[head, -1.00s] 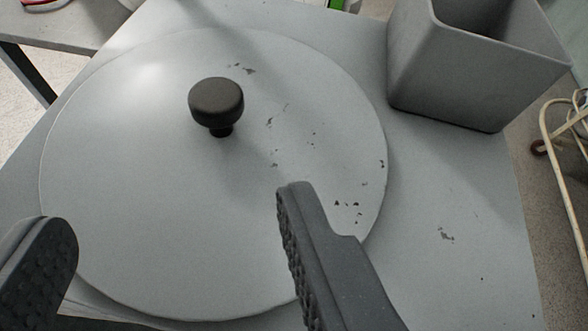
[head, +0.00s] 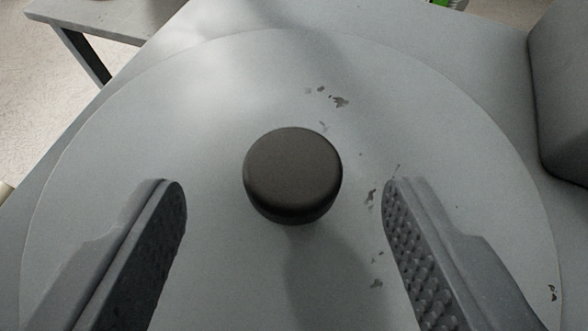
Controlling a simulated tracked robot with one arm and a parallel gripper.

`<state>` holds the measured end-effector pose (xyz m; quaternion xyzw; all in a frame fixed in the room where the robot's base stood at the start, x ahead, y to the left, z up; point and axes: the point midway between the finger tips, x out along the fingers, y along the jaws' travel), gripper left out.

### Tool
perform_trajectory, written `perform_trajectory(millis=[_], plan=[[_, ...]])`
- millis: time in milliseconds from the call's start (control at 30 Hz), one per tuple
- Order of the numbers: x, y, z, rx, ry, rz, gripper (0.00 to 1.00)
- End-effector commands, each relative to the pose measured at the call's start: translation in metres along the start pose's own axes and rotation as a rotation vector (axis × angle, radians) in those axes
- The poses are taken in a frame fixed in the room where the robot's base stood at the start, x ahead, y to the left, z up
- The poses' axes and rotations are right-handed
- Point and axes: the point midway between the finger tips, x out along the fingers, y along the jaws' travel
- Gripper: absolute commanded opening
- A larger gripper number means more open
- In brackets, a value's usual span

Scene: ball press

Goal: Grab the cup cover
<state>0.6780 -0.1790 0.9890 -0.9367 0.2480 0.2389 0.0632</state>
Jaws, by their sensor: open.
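The cup cover (head: 230,100) is a large round light-grey disc with chipped dark spots. It lies flat on the grey table. Its round black knob (head: 293,172) stands up near the middle of the view. My gripper (head: 284,190) is open, with one finger to the left of the knob and the other to the right. The knob sits between the fingertips with a clear gap on each side, and neither finger appears to touch it. The near part of the cover runs out of view at the bottom.
A grey square bin (head: 565,100) stands at the right edge, close to the cover. Another light table (head: 100,12) with a dark leg is at the upper left, beyond a gap showing the floor (head: 45,110).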

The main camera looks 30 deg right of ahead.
Motion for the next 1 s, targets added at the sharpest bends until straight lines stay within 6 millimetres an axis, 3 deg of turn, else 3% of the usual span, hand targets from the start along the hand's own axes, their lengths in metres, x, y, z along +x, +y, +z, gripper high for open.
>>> perform_trajectory(millis=[300,567,600,800,1000], plan=[[0.039,0.003,-0.001,0.000,-0.002,0.000,0.58],[0.042,0.003,-0.002,-0.001,-0.001,0.000,0.58],[0.042,0.003,-0.002,-0.001,-0.001,0.000,0.55],[0.042,0.003,-0.002,0.000,-0.001,0.000,0.00],[0.042,0.002,-0.002,-0.001,0.000,-0.001,0.00]])
